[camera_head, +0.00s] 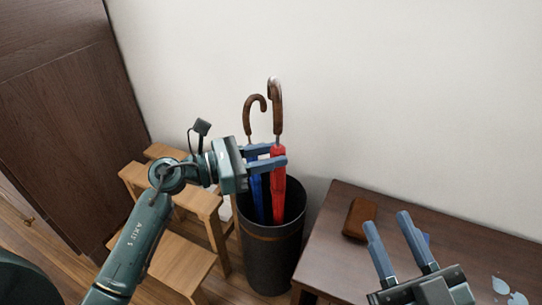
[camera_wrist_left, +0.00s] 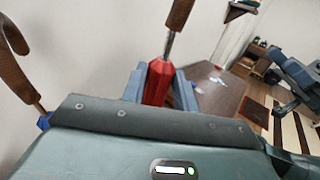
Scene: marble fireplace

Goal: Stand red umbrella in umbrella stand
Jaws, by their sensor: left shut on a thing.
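The red umbrella (camera_head: 278,190) has a brown hooked handle and is upright, with its lower part inside the dark umbrella stand (camera_head: 270,248). My left gripper (camera_head: 284,157) is shut on the red umbrella just below its handle. In the left wrist view the red umbrella (camera_wrist_left: 157,82) sits between the blue fingers. A blue umbrella (camera_head: 256,195) with a brown hooked handle stands in the same stand, just left of the red one. The umbrella tips are hidden inside the stand. My right gripper (camera_head: 390,228) is open and empty above the dark table.
A dark wooden table (camera_head: 455,240) stands right of the stand, with a brown case (camera_head: 359,217) on it. A wooden step stool (camera_head: 175,262) is at the left, close to the stand. A pale wall rises behind.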

